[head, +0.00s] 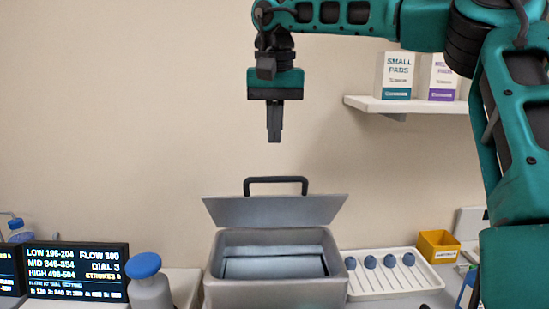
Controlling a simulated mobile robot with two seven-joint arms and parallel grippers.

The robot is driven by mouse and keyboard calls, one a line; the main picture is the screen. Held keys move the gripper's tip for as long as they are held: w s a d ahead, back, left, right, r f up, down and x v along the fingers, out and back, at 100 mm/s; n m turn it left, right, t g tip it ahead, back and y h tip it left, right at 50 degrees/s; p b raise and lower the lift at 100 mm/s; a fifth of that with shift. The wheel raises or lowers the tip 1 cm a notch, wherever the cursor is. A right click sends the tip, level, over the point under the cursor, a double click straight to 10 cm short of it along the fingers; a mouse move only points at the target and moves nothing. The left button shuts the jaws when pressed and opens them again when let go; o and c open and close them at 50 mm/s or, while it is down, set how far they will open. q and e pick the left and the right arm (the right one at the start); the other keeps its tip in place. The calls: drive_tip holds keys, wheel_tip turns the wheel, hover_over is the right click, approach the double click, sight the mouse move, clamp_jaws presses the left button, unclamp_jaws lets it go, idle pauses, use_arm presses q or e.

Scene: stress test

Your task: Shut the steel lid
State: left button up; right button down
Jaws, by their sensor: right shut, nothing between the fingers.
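The steel lid (274,210) stands raised and open at the back of a grey steel box (275,292), with a black handle (275,180) along its upper edge. The box's inside shows, with grey panels in it. My right gripper (274,138) points straight down above the lid's handle, apart from it, with its fingers together and empty. My right arm comes in from the right. My left gripper is not in view.
A white tray (392,290) with several blue-topped pieces stands right of the box, with a yellow bin (438,246) behind. A blue-capped bottle (150,285) and a display (75,270) stand at the left. A wall shelf (400,104) holds cartons.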

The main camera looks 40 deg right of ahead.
sight(275, 197)
drive_tip(key=f, duration=0.2)
drive_tip(key=s+f, duration=0.1)
drive_tip(key=f, duration=0.1)
drive_tip(key=shift+a, duration=0.35)
drive_tip(key=shift+s+a+f, duration=0.35)
drive_tip(key=shift+f, duration=0.2)
drive_tip(key=shift+f, duration=0.15)
